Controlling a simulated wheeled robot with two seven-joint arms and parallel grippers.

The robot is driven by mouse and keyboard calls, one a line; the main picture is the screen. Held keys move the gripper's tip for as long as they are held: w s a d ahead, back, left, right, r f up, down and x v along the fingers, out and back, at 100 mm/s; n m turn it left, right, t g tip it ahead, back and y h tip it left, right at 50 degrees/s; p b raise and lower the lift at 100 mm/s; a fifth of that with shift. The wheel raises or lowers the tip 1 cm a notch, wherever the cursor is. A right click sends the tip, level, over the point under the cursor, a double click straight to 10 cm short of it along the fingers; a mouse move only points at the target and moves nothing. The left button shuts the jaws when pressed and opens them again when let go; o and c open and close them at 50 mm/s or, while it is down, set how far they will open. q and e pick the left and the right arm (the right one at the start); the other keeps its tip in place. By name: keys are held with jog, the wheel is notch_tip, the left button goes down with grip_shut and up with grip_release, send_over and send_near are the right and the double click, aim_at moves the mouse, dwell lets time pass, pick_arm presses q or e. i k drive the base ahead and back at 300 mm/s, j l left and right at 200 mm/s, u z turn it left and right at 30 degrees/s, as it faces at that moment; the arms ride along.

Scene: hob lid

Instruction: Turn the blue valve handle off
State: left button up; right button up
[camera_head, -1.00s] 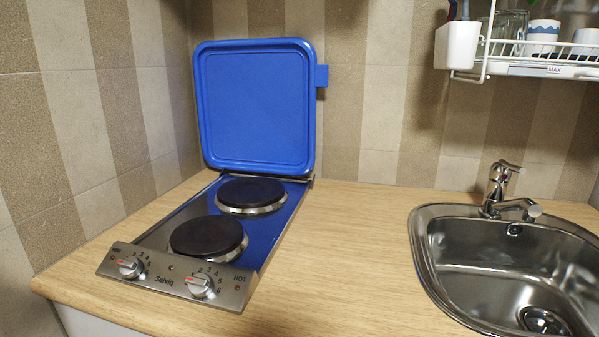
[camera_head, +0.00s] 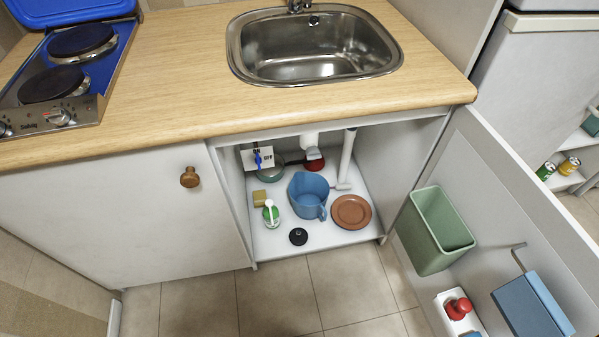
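The blue valve handle (camera_head: 258,160) is small and sits inside the open cabinet under the sink, at its upper left. It is on a white plate (camera_head: 248,161) marked "ON" and "OFF". The handle looks roughly upright, near the "ON" mark, with "OFF" to its right. A dark pipe runs right from the plate. Neither of my grippers shows in the head view.
The cabinet floor holds a blue jug (camera_head: 308,196), a brown plate (camera_head: 351,212), a green-and-white bottle (camera_head: 270,213), a sponge (camera_head: 260,198) and a black round object (camera_head: 298,236). The open door (camera_head: 480,180) at right carries a green bin (camera_head: 434,232). The floor in front is clear.

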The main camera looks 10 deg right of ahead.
aim_at(258, 161)
jog(key=i+j+u, duration=0.15)
jog(key=i+u, duration=0.35)
jog(key=i+l+u, duration=0.1)
jog(key=i+u, duration=0.35)
jog(key=i, duration=0.1)
